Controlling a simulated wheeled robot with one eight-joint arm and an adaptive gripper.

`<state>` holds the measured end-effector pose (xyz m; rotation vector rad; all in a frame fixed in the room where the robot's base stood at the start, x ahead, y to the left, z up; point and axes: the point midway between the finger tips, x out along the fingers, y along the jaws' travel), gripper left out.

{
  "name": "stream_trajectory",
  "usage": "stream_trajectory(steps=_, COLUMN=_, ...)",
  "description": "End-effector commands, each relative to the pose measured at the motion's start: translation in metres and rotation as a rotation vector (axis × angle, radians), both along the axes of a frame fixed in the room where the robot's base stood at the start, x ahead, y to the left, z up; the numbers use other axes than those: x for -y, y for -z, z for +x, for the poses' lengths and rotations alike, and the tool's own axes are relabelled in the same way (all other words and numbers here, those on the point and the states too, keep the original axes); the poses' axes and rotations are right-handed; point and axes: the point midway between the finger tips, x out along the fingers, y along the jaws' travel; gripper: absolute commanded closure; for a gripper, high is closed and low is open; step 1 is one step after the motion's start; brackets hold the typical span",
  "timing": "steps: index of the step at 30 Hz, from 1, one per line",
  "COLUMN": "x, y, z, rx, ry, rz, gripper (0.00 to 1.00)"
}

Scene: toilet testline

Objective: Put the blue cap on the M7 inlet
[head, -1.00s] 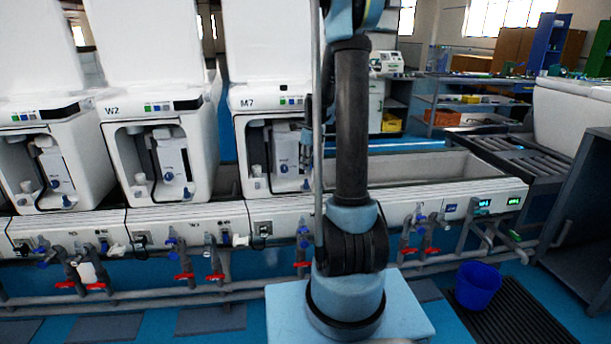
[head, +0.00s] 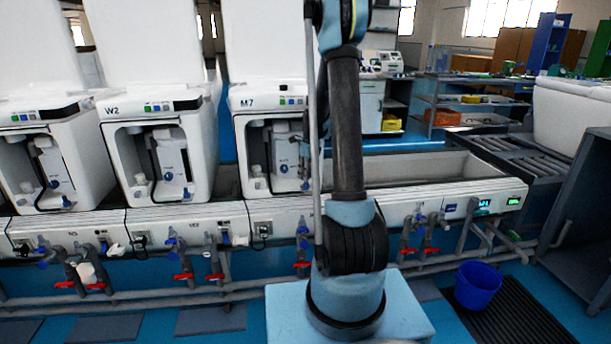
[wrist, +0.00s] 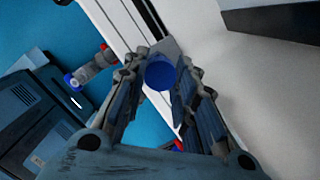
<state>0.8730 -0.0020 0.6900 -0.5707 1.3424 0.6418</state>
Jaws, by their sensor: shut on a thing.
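In the wrist view my gripper (wrist: 160,68) is shut on the blue cap (wrist: 161,75), which sits between the fingertips with its round face toward the camera. In the head view the M7 unit (head: 250,118) stands left of my arm, with its front bay open. My arm covers part of its right side. The gripper and cap cannot be made out clearly in the head view. I cannot tell which fitting is the M7 inlet.
The W2 unit (head: 118,128) stands left of M7. Pipes with red-handled valves (head: 213,278) run below the bench; one pipe fitting (wrist: 88,72) shows left of the gripper in the wrist view. A blue bucket (head: 477,285) stands on the floor at right.

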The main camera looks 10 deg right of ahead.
Motion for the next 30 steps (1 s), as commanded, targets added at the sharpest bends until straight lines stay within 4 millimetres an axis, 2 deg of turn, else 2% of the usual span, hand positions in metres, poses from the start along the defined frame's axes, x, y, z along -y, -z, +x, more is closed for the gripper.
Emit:
stream_trajectory(steps=25, x=0.0, y=0.013, z=0.0, rx=0.0, ry=0.0, rz=0.0, gripper=0.85)
stream_trajectory(steps=26, x=0.0, y=0.013, z=0.0, rx=0.0, ry=0.0, rz=0.0, gripper=0.72)
stream_trajectory(steps=28, x=0.0, y=0.013, z=0.0, rx=0.0, ry=0.0, rz=0.0, gripper=0.56)
stream_trajectory(steps=30, x=0.0, y=0.013, z=0.0, rx=0.0, ry=0.0, rz=0.0, gripper=0.54)
